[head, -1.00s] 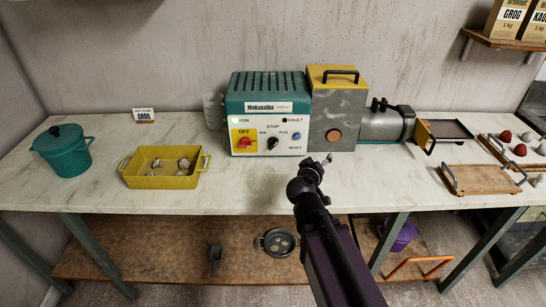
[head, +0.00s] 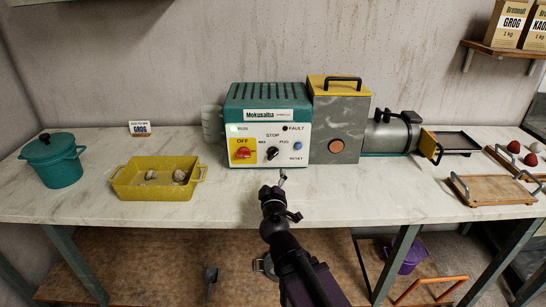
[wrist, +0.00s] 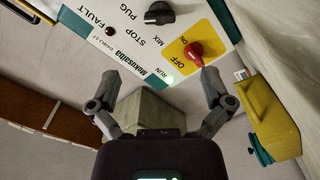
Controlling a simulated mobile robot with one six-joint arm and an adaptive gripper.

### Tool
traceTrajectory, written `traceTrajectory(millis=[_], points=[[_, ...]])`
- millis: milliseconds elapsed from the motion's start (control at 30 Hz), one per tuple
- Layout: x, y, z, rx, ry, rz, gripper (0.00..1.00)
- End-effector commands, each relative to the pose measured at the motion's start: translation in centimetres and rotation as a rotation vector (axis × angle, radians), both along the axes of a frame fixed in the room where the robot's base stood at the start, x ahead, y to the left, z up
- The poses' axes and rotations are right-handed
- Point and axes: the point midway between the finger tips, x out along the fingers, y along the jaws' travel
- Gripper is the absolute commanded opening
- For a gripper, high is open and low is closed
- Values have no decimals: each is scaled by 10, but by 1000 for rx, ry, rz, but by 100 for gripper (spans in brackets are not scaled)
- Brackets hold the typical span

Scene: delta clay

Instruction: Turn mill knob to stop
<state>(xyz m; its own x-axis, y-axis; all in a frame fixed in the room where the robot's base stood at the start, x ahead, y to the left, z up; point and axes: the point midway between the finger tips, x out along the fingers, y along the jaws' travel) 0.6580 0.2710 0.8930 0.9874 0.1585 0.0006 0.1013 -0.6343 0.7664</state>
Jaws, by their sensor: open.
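The mill (head: 265,118) is a teal machine with a white control panel. Its black selector knob (head: 272,153) sits below the word STOP, between MIX and PUG; I cannot tell clearly which mark it points to. The knob also shows at the top of the wrist view (wrist: 159,13). A red switch (head: 244,153) on a yellow OFF plate is beside it, and it also shows in the wrist view (wrist: 194,50). My gripper (head: 281,183) is in front of the panel, below the knob and apart from it. In the wrist view my gripper (wrist: 160,76) is open and empty.
A green RUN light (wrist: 168,80) glows on the panel. A blue RESET button (head: 297,146) is right of the knob. A yellow tray (head: 155,192) and a teal pot (head: 52,160) stand to the left. Bare worktop (head: 360,195) lies in front of the mill.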

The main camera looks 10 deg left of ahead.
Motion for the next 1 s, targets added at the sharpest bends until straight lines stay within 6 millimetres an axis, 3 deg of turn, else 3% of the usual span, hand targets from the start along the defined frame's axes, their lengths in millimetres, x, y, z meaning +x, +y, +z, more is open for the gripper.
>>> traceTrajectory(millis=[367, 1000], points=[[12, 2, 0, 0, 1, -2, 100], [75, 12, 0, 1, 1, -2, 100]])
